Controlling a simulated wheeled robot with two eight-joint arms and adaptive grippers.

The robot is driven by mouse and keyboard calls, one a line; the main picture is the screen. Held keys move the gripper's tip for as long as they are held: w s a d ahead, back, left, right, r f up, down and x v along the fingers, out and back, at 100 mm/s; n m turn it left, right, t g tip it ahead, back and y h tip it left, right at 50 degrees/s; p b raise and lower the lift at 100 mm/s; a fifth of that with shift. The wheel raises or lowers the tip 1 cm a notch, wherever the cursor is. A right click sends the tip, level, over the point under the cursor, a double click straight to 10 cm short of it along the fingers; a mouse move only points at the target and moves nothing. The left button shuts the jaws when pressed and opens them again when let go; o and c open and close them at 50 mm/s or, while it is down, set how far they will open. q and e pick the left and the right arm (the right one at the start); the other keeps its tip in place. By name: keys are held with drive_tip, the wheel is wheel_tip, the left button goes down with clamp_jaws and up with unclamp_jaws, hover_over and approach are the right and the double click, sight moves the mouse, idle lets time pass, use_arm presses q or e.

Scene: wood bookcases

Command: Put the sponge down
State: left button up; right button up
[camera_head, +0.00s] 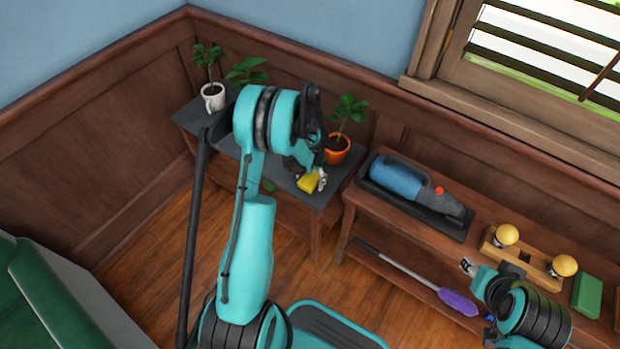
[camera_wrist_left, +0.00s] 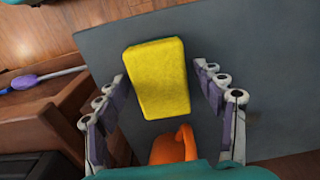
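The yellow sponge (camera_head: 308,183) is at the front part of the dark grey tabletop (camera_head: 190,117), below my left gripper (camera_head: 312,178). In the left wrist view the sponge (camera_wrist_left: 158,80) lies flat against the grey top (camera_wrist_left: 230,45). The left gripper's fingers (camera_wrist_left: 160,78) stand on either side of it, with a narrow gap at each side, so the gripper looks open around the sponge. My right gripper (camera_head: 468,266) is at the lower right by the wooden bench; its finger opening is too small to make out.
An orange pot with a plant (camera_head: 337,149) stands close beside the sponge. A white mug with a plant (camera_head: 213,97) is at the far left end. The bench (camera_head: 360,199) at right holds a blue handheld vacuum (camera_head: 398,178), a wooden block with yellow knobs (camera_head: 530,262) and a green block (camera_head: 587,296).

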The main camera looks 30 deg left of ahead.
use_arm(q)
wheel_tip(320, 180, up, 12)
drive_tip(key=p, duration=0.5)
wheel_tip(320, 180, up, 15)
drive_tip(key=t, duration=0.3)
hover_over(310, 179)
drive_tip(key=s+d, duration=0.5)
drive_tip(key=d, duration=0.3)
drive_tip(key=s+d+r+t, duration=0.2)
drive_tip(key=s+d, duration=0.1)
drive_tip(key=s, duration=0.3)
drive_tip(key=s+d+r+n+t, duration=0.1)
drive_tip(key=s+d+r+t, duration=0.1)
drive_tip(key=s, duration=0.5)
drive_tip(key=shift+d+r, duration=0.6)
drive_tip(key=shift+d, duration=0.6)
drive_tip(key=shift+s, duration=0.1)
